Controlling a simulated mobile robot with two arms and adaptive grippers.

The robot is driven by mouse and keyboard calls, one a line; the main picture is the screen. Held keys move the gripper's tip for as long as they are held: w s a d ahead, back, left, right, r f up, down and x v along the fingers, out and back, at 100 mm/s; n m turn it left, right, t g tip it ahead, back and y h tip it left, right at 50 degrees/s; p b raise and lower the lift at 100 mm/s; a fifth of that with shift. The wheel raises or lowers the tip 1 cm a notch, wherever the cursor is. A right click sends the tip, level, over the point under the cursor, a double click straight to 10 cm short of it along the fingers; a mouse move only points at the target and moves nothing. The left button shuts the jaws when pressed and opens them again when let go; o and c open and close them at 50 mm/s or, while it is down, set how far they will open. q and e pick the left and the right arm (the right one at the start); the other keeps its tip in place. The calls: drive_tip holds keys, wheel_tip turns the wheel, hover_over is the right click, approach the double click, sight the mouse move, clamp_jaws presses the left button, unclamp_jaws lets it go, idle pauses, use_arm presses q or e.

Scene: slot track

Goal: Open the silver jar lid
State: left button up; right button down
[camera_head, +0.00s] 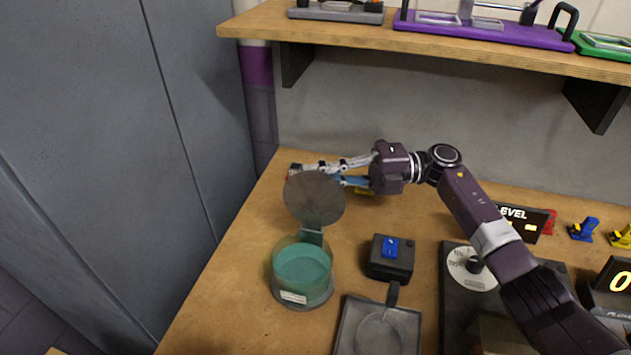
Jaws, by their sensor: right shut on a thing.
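The jar (302,270) stands on the wooden table at the front left, with clear walls and teal inside. Its round silver lid (314,198) is swung up on a hinge bracket at the jar's back and stands roughly upright, so the jar's mouth is open. My right gripper (300,172) reaches in from the right and is shut on the lid at its upper edge. The lid partly hides the fingers. My left gripper is not in view.
A black box with a blue switch (391,248) and a grey square plate (378,328) sit right of the jar. A dial device (472,267) is under my right arm. A wooden shelf (400,38) overhangs the back. Table left of the jar is clear.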

drive_tip(key=shift+f, duration=0.25)
drive_tip(key=c, duration=2.2)
unclamp_jaws()
drive_tip(key=shift+c, duration=0.2)
drive_tip(key=shift+o, duration=0.7)
drive_tip(key=shift+d+r, duration=0.1)
drive_tip(key=d, duration=1.2)
drive_tip(key=shift+w, duration=0.45)
